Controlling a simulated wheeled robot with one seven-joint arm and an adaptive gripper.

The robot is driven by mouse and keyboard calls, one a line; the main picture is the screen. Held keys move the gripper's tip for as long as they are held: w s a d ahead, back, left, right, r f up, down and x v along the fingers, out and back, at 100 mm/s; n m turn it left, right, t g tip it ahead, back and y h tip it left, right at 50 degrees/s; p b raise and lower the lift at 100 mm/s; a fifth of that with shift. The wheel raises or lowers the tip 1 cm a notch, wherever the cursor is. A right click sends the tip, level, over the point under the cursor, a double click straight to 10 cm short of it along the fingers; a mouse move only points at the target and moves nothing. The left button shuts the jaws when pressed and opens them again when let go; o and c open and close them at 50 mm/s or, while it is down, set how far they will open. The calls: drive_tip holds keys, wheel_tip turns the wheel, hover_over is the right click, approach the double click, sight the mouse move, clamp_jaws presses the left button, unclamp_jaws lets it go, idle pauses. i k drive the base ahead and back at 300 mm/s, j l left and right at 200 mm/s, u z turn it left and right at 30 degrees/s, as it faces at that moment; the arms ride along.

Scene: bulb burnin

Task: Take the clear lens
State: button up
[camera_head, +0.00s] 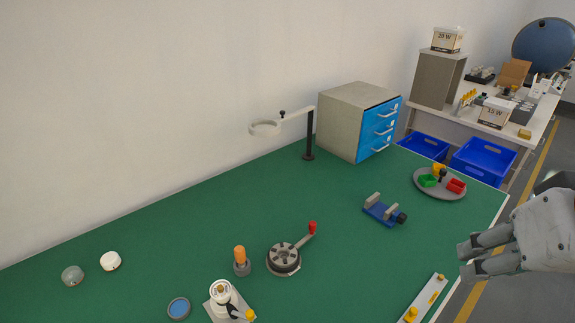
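A grey, see-through round piece (73,276), which looks like the clear lens, lies on the green table at the far left. A white round piece (110,261) sits just right of it, apart from it. A round piece with a blue face (179,308) lies nearer the front edge of the picture. My gripper (463,261) is at the right, beyond the table's right edge, far from these pieces. Its two fingers point left with a gap between them, and nothing shows between them.
On the green table (200,215) stand a ring on a post (265,128), a blue-drawer cabinet (373,126), a small vise (382,210), a round tray (440,194), a round fixture with a red-knobbed lever (284,259) and an orange-topped piece (241,262). The left middle is clear.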

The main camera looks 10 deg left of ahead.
sight(73, 276)
drive_tip(key=u, duration=1.85)
